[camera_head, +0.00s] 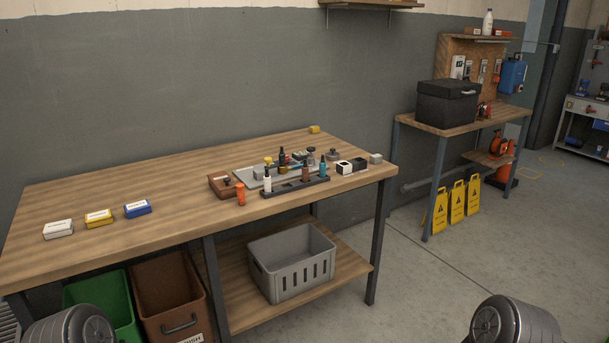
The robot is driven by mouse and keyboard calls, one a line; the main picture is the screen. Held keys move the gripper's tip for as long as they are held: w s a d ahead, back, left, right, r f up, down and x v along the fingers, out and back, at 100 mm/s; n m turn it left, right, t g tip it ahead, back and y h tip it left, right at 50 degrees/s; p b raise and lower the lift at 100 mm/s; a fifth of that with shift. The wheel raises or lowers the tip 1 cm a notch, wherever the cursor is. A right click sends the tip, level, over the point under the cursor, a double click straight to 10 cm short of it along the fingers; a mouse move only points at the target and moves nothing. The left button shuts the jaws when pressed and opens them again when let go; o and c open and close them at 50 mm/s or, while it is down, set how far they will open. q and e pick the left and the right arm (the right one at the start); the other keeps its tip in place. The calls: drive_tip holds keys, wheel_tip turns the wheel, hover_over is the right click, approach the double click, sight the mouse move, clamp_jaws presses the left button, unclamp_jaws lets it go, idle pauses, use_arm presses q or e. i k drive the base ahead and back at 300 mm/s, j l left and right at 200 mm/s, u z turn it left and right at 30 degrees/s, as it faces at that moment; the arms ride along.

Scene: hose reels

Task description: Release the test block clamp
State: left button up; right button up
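Small items crowd the right part of a wooden workbench (150,200). A grey tray (245,178) there holds a small grey block (259,172) and other small parts. A yellow piece (268,160) sits close behind the block. I cannot tell at this size which part is the test block clamp, or whether it is closed. Another grey block (376,158) lies near the bench's right edge. Neither of my grippers is in view; only rounded dark parts of my arms show at the bottom corners.
A black rack (296,187) with small bottles stands before the tray, with a brown box (222,186) and orange cylinder (240,194) to its left. Three small boxes, white (58,229), yellow (99,218) and blue (138,208), lie further left. The bench's middle is clear.

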sight(268, 161)
drive_tip(key=i+l+z, duration=0.25)
drive_tip(key=i+l, duration=1.5)
drive_tip(key=i, duration=0.05)
